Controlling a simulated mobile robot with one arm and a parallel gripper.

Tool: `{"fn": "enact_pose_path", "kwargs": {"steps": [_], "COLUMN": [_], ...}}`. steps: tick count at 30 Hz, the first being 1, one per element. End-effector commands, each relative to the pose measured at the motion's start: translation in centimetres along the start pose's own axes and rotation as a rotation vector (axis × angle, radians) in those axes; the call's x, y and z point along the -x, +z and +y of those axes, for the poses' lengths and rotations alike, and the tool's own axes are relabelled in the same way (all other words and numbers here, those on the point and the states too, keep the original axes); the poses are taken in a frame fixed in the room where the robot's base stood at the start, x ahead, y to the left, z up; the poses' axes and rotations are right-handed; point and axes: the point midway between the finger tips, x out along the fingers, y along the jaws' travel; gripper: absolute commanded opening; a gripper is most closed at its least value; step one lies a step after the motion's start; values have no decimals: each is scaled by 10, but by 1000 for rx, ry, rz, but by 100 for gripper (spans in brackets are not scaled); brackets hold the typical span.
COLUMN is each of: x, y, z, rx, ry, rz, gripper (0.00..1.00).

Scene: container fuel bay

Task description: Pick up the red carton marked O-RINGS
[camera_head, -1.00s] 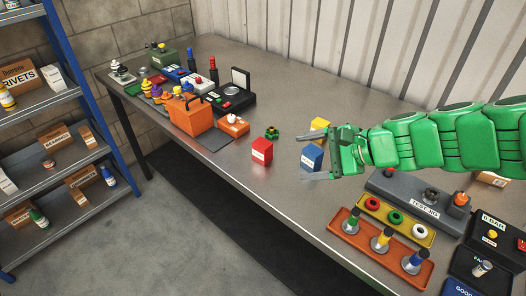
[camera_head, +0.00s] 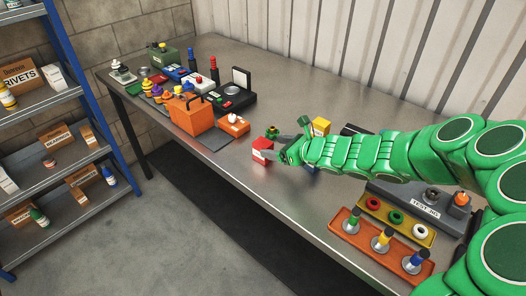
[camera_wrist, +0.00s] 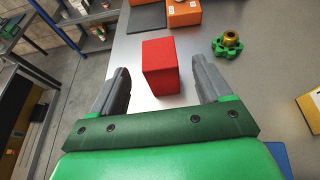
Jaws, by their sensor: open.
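In the wrist view the red carton (camera_wrist: 161,66) is ahead of my gripper, in the gap between the two grey fingers. My gripper (camera_wrist: 160,85) is open, with a finger on each side of the carton's near end and visible space at both sides. In the head view my gripper (camera_head: 279,150) is beside the carton, and its fingers are partly hidden.
A green valve-like part (camera_wrist: 227,44) sits right of the carton. A yellow box (camera_head: 320,127) and a mostly hidden blue box (camera_wrist: 278,155) are near my arm. An orange toolbox (camera_head: 190,115) stands to the left. The bench's back middle is clear.

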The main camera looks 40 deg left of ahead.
Motion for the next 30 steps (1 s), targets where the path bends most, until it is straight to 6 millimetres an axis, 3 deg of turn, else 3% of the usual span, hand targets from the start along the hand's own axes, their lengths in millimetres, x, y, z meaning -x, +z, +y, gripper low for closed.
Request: {"fn": "enact_pose_path", "kwargs": {"steps": [16,30], "x": [-33,-78], "y": [-3,-5], "z": [1,1], "rx": [-9,-7], "ry": [1,0], "rz": [2,1], "gripper": [78,78]}}
